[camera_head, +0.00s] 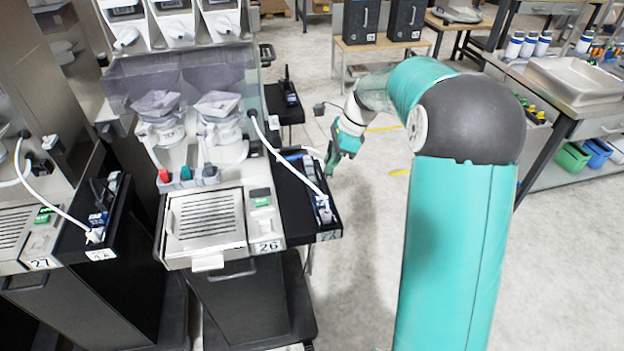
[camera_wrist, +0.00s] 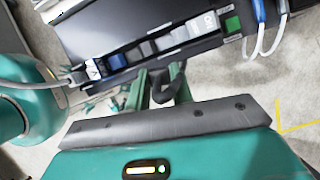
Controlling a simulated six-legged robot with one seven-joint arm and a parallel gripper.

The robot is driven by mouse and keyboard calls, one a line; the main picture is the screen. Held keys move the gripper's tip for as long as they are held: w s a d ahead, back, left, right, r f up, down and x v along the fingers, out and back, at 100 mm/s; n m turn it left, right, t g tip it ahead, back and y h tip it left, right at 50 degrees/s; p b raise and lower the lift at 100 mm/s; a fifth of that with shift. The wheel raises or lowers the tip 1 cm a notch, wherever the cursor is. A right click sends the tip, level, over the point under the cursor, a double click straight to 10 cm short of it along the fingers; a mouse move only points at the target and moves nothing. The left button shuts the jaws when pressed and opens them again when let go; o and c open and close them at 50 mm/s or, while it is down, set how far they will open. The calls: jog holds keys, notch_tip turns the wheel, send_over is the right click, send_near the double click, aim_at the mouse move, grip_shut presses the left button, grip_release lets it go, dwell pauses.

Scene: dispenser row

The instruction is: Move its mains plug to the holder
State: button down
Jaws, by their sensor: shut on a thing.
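A white plug (camera_head: 325,213) on a white cable (camera_head: 285,160) sits at the front end of the black trough (camera_head: 291,205) beside machine 26. The wrist view shows a plug (camera_wrist: 76,78) with a grey-white cable, at the left end of a row of sockets (camera_wrist: 150,48). My gripper (camera_head: 331,163) is at the right side of the trough, behind and apart from the plug. In the wrist view my gripper (camera_wrist: 160,82) is shut on a dark curved piece (camera_wrist: 177,93) beside the trough; I cannot tell what it is. I cannot make out which part is the holder.
Machine 26 (camera_head: 205,215) stands left of the trough, and machine 27 (camera_head: 35,225) with its own trough is farther left. A blue and a white cable (camera_wrist: 262,25) hang at the trough's other end. The floor (camera_head: 360,260) right of the trough is clear. Benches stand behind.

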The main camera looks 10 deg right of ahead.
jog(key=shift+n, duration=0.4)
jog(key=shift+w+a, duration=0.35)
jog(key=shift+a, duration=0.35)
jog(key=shift+w+a, duration=0.3)
jog(key=shift+a, duration=0.45)
jog(key=shift+w+a, duration=0.35)
jog(key=shift+a, duration=0.35)
jog(key=shift+f, duration=0.1)
jog(key=shift+d+f+n+g, duration=0.1)
jog(key=shift+f+n+g, duration=0.2)
jog(key=shift+f+n, duration=0.2)
jog(key=shift+f, duration=0.45)
jog(key=c, duration=0.9)
grip_release()
jog(key=shift+c, duration=0.2)
